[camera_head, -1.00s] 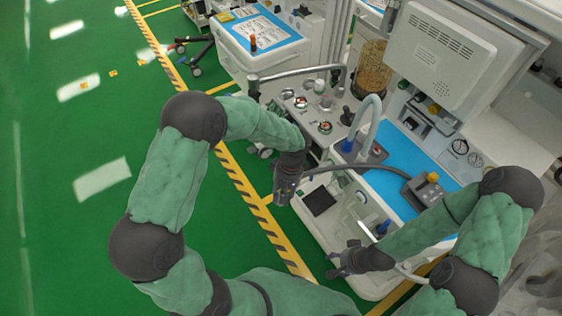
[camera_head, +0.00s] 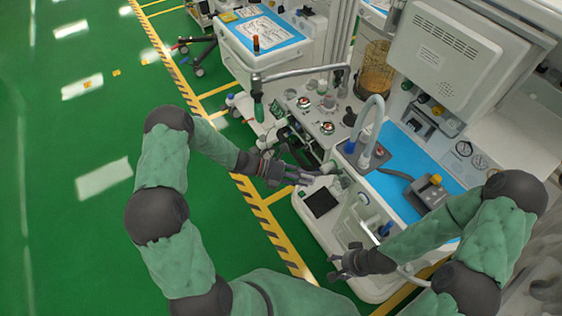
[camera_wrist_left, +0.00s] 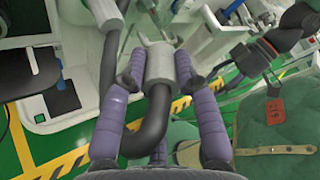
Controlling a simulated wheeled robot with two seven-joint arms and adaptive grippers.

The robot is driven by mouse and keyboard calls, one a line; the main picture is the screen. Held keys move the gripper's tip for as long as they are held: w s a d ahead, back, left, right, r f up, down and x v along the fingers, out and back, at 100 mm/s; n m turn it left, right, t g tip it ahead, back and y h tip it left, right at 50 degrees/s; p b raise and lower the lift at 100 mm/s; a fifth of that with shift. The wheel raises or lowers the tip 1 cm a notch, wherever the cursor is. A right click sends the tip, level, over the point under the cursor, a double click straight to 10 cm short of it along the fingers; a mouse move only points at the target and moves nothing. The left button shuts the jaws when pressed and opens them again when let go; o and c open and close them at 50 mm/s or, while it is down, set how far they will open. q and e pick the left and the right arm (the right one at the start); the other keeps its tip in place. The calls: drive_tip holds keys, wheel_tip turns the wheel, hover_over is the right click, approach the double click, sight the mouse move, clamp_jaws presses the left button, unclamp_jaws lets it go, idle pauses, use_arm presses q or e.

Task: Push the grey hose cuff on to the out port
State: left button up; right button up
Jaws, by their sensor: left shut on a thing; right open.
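My left gripper (camera_head: 312,178) is level, pointing right at the side of the anaesthesia machine. In the left wrist view its purple fingers (camera_wrist_left: 158,82) are shut on the grey hose cuff (camera_wrist_left: 159,63), one on each side. A dark corrugated hose (camera_wrist_left: 150,130) bends down from the cuff's near end and passes between the fingers. The cuff's far end points at pale machine parts; I cannot tell whether it touches a port. The out port is not clearly made out. My right gripper (camera_head: 347,262) is open and empty, low beside the machine's front.
A second grey fitting (camera_wrist_left: 103,14) with a dark hose stands left of the cuff. The machine has a blue worktop (camera_head: 400,155) and a dark square panel (camera_head: 320,202). Another cart (camera_head: 262,35) stands behind. The green floor to the left is clear.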

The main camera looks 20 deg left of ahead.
use_arm(q)
drive_tip(key=w+a+f+n+t+y, duration=0.3)
drive_tip(key=w+a+n+t, duration=0.3)
drive_tip(key=a+n+t, duration=0.2)
drive_tip(key=a+f+t, duration=0.1)
drive_tip(key=a+t, duration=0.1)
drive_tip(key=t, duration=0.1)
drive_tip(key=shift+w+a+f, duration=0.15)
drive_tip(key=shift+w, duration=0.15)
drive_tip(key=b+x, duration=0.1)
drive_tip(key=x, duration=0.4)
drive_tip(key=shift+w+d, duration=0.25)
drive_tip(key=shift+w, duration=0.05)
idle(1.4)
drive_tip(key=shift+b+x, duration=0.4)
drive_tip(key=shift+x, duration=1)
drive_tip(key=o, duration=1.1)
